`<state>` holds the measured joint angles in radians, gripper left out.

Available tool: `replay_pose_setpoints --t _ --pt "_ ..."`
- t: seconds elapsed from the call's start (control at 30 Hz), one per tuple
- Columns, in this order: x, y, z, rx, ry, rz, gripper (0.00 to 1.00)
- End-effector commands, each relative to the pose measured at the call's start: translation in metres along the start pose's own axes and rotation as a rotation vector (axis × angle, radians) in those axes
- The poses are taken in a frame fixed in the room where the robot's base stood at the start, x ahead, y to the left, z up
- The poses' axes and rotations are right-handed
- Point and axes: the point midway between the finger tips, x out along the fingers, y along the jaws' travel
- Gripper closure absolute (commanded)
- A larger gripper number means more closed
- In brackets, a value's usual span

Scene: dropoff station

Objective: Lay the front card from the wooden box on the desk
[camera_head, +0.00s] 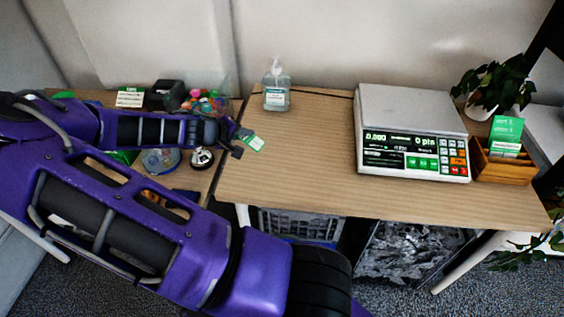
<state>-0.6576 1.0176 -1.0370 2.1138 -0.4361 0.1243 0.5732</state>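The wooden box (507,171) stands at the right end of the desk (310,168), beside the scale. Green cards with white print (506,133) stand upright in it. A small green-and-white card (254,142) is at the tip of my gripper (239,142), over the desk's left end. My gripper is far left of the wooden box. Its dark fingers are small and partly merge with the wrist. I cannot tell whether they grip this card or whether it rests on the desk.
A white scale (411,108) with a lit display fills the desk's right-centre. A clear pump bottle (276,87) stands at the back left. A plant (496,84) is behind the box. A cluttered lower table lies left, with a bell (202,157). The desk's front middle is clear.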

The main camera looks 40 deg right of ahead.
Motion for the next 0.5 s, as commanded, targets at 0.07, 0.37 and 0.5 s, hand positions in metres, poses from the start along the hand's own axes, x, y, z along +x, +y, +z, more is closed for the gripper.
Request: replay_pose_setpoints --t 0.07,0.37,0.5 --pt "0.018 0.023 0.009 -0.053 -0.047 -0.001 1.00" --pt "0.054 0.071 0.031 -0.210 -0.133 -0.003 1.00" --pt "0.059 0.074 0.034 -0.228 -0.140 -0.003 1.00"
